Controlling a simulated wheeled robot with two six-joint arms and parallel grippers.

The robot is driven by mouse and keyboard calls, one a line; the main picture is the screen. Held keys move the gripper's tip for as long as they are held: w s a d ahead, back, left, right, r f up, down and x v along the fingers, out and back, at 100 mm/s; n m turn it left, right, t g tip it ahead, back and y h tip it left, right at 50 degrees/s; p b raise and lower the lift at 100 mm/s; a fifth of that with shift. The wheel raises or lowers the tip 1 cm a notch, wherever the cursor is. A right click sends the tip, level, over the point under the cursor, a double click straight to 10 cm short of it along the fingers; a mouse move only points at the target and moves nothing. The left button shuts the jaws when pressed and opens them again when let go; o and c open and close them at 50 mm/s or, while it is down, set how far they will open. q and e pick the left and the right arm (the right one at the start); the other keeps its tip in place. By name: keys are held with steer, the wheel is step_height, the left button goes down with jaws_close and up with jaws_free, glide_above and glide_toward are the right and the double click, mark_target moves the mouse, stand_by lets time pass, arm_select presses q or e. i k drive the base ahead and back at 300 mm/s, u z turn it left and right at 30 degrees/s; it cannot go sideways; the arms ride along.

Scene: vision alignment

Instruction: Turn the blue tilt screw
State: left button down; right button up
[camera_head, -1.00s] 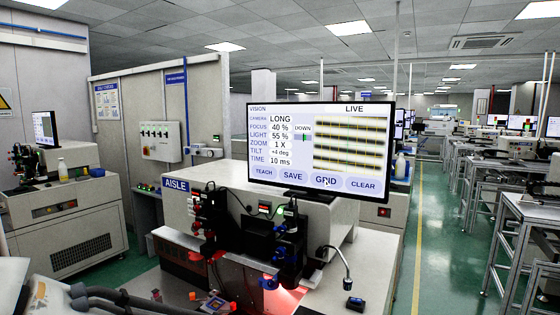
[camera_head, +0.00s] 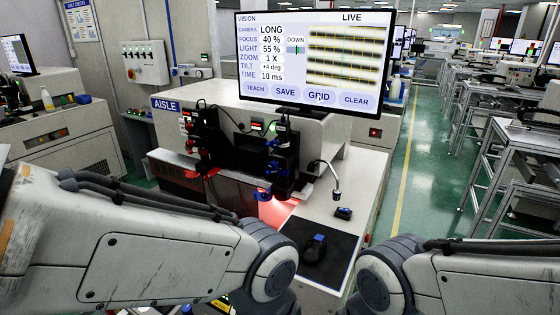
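The vision station carries two dark camera units above its worktop. The right unit (camera_head: 285,160) has blue knobs, one near its top (camera_head: 272,143) and one at its lower left (camera_head: 263,194). I cannot tell from this distance which is the blue tilt screw. The left unit (camera_head: 196,135) has red knobs. The monitor (camera_head: 317,60) reads TILT +4 deg, with DOWN beside it and a live picture of dark horizontal bars on yellow. My arm links cross the bottom of the view from both sides, in front of the station. Both grippers are out of view.
A red glow (camera_head: 275,212) lies under the right unit. A black mouse (camera_head: 314,249) rests on a dark mat (camera_head: 336,262). A gooseneck lamp (camera_head: 336,190) and a small dark device (camera_head: 343,213) stand at the right. The green aisle floor (camera_head: 425,160) is clear.

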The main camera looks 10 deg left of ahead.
mark_target(274, 144)
steer(key=k, duration=0.5)
steer(key=u, duration=2.15)
steer(key=i, duration=1.6)
steer(key=z, duration=2.2)
